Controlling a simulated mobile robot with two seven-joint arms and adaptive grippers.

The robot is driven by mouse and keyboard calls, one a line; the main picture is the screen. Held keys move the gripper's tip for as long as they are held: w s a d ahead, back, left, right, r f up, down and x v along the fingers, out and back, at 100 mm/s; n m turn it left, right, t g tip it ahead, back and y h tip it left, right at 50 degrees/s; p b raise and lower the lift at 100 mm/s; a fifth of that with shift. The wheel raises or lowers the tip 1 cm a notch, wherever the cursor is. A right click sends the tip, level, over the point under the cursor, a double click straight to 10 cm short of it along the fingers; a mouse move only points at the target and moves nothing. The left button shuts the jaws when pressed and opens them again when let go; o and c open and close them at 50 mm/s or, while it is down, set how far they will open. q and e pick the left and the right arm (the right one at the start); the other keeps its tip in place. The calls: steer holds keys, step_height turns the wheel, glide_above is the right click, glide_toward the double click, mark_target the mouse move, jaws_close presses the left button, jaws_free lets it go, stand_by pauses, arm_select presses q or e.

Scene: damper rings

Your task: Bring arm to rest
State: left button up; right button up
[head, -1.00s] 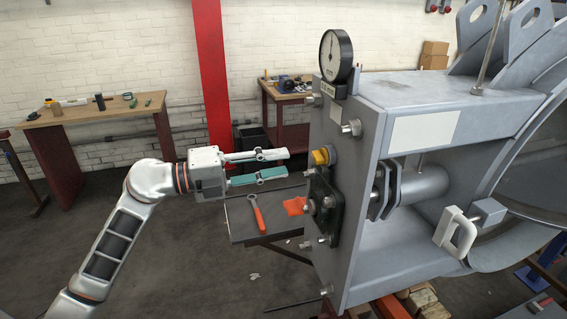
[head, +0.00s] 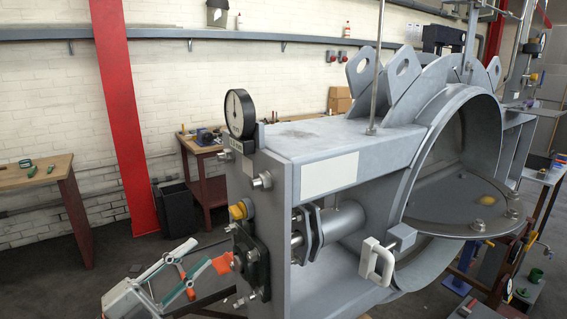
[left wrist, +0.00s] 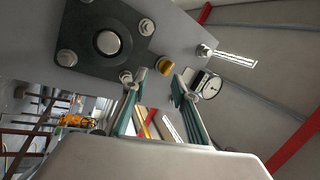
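My left gripper (head: 207,254) is at the lower left of the head view, pointing up and right, just left of the grey housing's end plate (head: 270,190). Its two teal-padded fingers are apart, with nothing held between them. The left wrist view also shows the open fingers (left wrist: 158,88), with the end plate beyond them. There, a yellow knob (left wrist: 164,65) and a black flange (left wrist: 85,38) with a round centre lie past the fingertips. The knob also shows in the head view (head: 238,211). My right gripper is in neither view.
The dial gauge (head: 239,113) stands on top of the housing. An orange cloth (head: 223,263) shows just behind the left fingertips, on a low dark bench partly hidden by my gripper. A wooden table (head: 35,178) stands at left.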

arm_select(q)
steer(key=s+a+f+n+y, duration=0.2)
steer(key=f+n+y, duration=0.25)
steer(key=f, duration=0.35)
steer(key=s+a+f+n+y, duration=0.2)
steer(key=f+n+y, duration=0.3)
steer(key=f, duration=0.4)
steer(key=s+a+f+n+y, duration=0.2)
steer(key=f+n+y, duration=0.1)
steer(key=f+n, duration=0.4)
steer(key=s+d+f+n+g, duration=0.2)
steer(key=s+f+g, duration=0.3)
steer(key=s+f, duration=1)
step_height(320, 180, down, 4)
steer(key=shift+s+d+r+y, duration=0.15)
steer(key=shift+d+y, duration=0.2)
steer(key=shift+d, duration=0.3)
steer(key=shift+a+n, duration=0.1)
steer(key=shift+n, duration=0.15)
